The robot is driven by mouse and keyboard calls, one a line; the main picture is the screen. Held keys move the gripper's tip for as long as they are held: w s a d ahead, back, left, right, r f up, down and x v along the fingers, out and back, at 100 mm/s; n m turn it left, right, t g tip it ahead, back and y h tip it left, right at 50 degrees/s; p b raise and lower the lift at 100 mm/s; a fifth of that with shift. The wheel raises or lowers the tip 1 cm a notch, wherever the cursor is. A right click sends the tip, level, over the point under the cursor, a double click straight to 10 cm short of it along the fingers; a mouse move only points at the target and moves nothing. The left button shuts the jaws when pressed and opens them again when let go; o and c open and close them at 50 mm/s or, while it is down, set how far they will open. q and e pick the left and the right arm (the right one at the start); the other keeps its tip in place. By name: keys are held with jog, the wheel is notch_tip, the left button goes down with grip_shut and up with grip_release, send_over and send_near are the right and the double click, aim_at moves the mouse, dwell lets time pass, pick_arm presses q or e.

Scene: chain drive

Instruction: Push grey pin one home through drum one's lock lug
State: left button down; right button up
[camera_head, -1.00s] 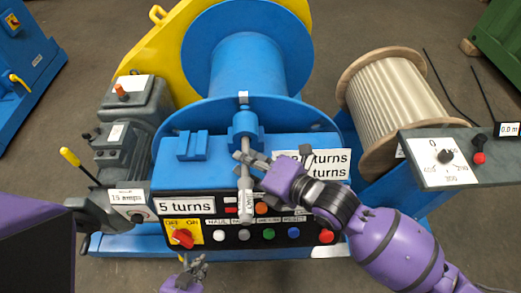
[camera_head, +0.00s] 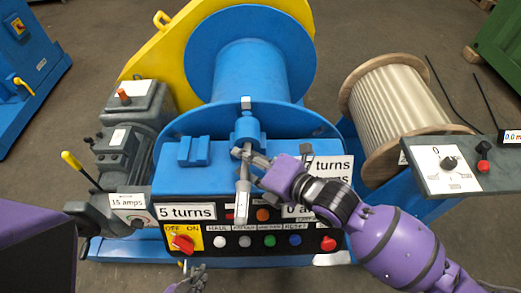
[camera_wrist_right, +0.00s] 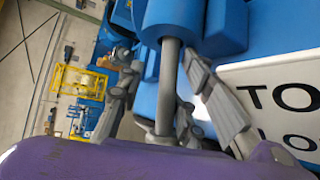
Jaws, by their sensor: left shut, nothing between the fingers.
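The blue lock lug (camera_head: 246,128) stands at the front of the blue drum (camera_head: 249,68) in the head view. A grey pin (camera_head: 243,185) extends from the lug's near side toward the panel, with a pale tag at its near end. The right wrist view shows the pin's shaft (camera_wrist_right: 168,90) entering the blue lug (camera_wrist_right: 172,18); how deep is hidden. My right gripper (camera_head: 247,158) is just in front of the lug. Its fingers stand open on either side of the shaft, with a visible gap at the left. My left gripper (camera_head: 190,275) is shut and empty at the bottom edge.
The control panel (camera_head: 205,257) with buttons and a red switch lies below the lug. A motor (camera_head: 122,150) with levers stands left. A cable reel (camera_head: 400,105) and a dial box (camera_head: 455,165) stand right. A small blue bracket (camera_head: 193,150) is left of the lug.

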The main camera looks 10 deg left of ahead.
pick_arm(q)
jog(key=shift+s, duration=0.1)
pick_arm(e)
jog(key=shift+o, duration=0.2)
jog(key=shift+w+d+f, duration=0.1)
jog(key=shift+d+f, duration=0.05)
jog(key=shift+f, duration=0.15)
jog(key=shift+d+f, duration=0.1)
jog(key=shift+d, duration=0.15)
jog(key=v, duration=0.7)
jog(key=shift+d+r, duration=0.2)
jog(key=shift+r, duration=0.25)
pick_arm(q)
jog(key=shift+s, duration=0.15)
pick_arm(e)
jog(key=shift+s, duration=0.2)
pick_arm(q)
jog(key=shift+a, duration=0.1)
pick_arm(e)
jog(key=shift+a+r, duration=0.1)
jog(key=shift+a, duration=0.05)
